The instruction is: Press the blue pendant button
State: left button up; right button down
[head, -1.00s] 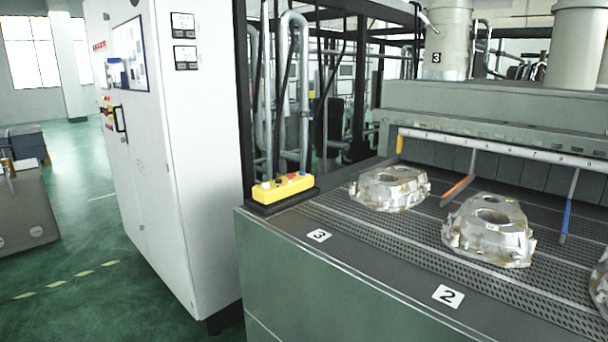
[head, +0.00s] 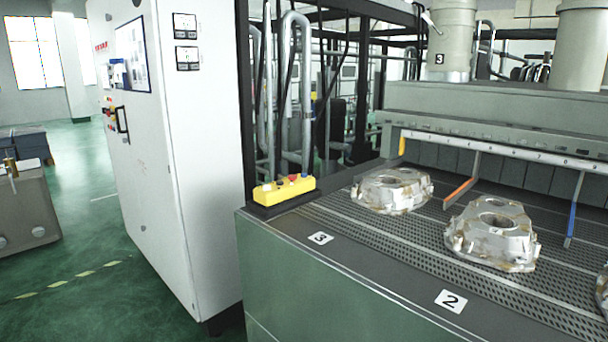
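The yellow pendant (head: 284,191) lies in a black holder (head: 268,210) at the far left corner of the conveyor table. Small buttons stand along its top: a pale one at the left end, a red one near the middle and others too small to tell apart. Neither of my grippers is in the head view.
A white control cabinet (head: 180,150) stands left of the table, with a narrow gap between. Aluminium castings (head: 392,190) sit on the perforated conveyor (head: 400,232). Dividers hang from a bar above it. Green floor (head: 90,240) is open at the left.

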pick_arm(q)
grip_shut()
dwell(0.9)
